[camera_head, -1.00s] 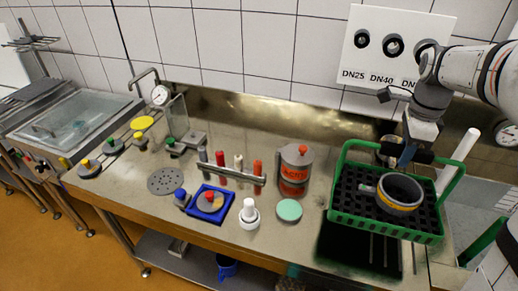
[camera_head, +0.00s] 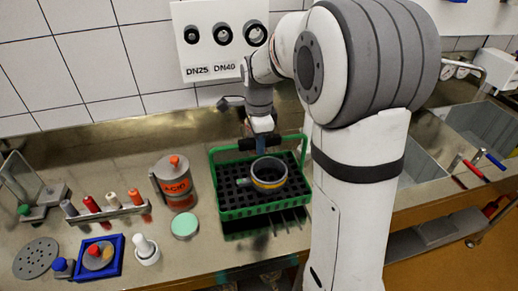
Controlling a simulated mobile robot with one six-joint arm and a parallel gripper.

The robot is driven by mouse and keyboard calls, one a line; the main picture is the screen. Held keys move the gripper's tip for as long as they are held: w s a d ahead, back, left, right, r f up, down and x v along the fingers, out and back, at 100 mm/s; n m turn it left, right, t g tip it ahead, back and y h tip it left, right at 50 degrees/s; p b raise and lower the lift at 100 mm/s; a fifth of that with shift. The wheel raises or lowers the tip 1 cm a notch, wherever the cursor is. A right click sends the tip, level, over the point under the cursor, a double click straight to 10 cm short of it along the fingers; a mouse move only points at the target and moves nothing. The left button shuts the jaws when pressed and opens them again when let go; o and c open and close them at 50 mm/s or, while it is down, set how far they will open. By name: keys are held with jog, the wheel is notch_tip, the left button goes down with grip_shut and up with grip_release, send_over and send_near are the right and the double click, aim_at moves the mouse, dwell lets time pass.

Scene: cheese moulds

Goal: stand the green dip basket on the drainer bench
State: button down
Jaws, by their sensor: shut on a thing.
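The green dip basket (camera_head: 237,213) has a tall green handle frame and a black perforated inside. It appears level, at the back of the steel bench top, right of the acid can. A grey ring-shaped part with a yellow band (camera_head: 269,183) sits in it. My gripper (camera_head: 261,143) points down and is shut on the top bar of the basket's handle. A dark slatted patch (camera_head: 264,223) shows just below the basket's front edge; I cannot tell whether the basket touches the surface there. I cannot tell which surface is the drainer bench.
The acid can (camera_head: 176,186) and a mint-green disc (camera_head: 184,226) stand close left of the basket. A rack of coloured pieces (camera_head: 108,213), a blue tray (camera_head: 97,259) and a white fitting (camera_head: 146,250) are further left. My arm hides the bench right of the basket. Sinks (camera_head: 476,125) lie beyond it.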

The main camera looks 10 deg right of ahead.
jog(key=shift+f, duration=1.6)
jog(key=shift+f, duration=0.1)
jog(key=c, duration=1.3)
grip_release()
jog(key=shift+o, duration=0.2)
